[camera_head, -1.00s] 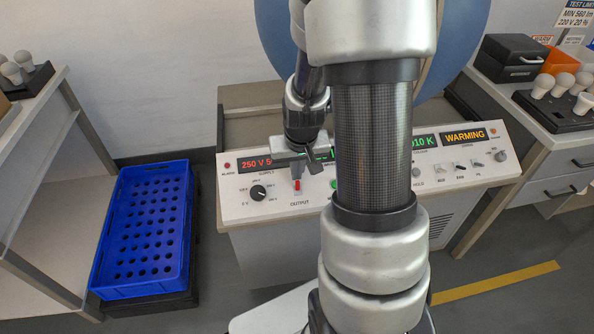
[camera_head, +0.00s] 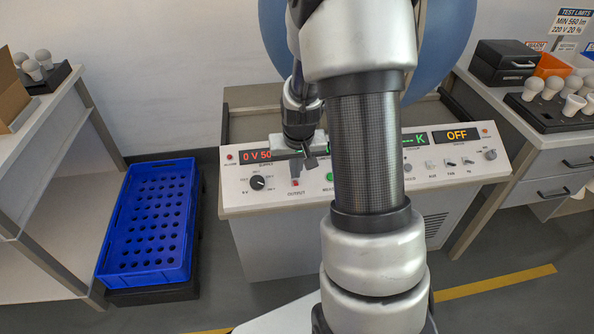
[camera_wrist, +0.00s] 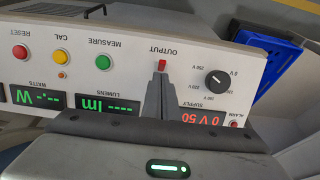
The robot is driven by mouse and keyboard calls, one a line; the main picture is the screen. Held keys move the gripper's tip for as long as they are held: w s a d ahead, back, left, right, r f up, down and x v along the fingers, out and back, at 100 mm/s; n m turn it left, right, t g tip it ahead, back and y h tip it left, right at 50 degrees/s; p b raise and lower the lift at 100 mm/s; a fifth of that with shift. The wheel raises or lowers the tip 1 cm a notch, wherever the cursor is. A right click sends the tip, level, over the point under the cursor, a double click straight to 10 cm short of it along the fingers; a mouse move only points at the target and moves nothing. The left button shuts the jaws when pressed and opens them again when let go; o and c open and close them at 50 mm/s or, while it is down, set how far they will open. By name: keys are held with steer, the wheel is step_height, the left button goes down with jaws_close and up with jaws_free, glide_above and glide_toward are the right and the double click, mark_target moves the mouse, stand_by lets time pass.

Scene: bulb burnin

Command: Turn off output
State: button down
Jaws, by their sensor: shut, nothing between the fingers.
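The red OUTPUT switch (camera_head: 295,183) is on the left part of the sloped control panel (camera_head: 236,198). It also shows in the wrist view (camera_wrist: 162,66), just beyond my fingertips. My gripper (camera_head: 297,174) is shut and empty, right by the switch; I cannot tell whether it touches it. Its dark fingers (camera_wrist: 160,78) point at the switch in the wrist view. The supply display (camera_head: 256,156) reads 0 V 50, with the rest covered. The status display (camera_head: 457,135) reads OFF. My arm hides the middle of the panel.
The black supply knob (camera_head: 257,183) sits left of the switch, and the green MEASURE button (camera_wrist: 103,62) is on its other side. A blue crate (camera_head: 118,268) stands on the floor at left. A bulb tray (camera_head: 540,116) is on the right bench.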

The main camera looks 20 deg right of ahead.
steer(key=shift+s+a+r, duration=0.15)
steer(key=shift+s+a, duration=0.05)
steer(key=shift+s, duration=0.5)
steer(key=shift+s, duration=0.1)
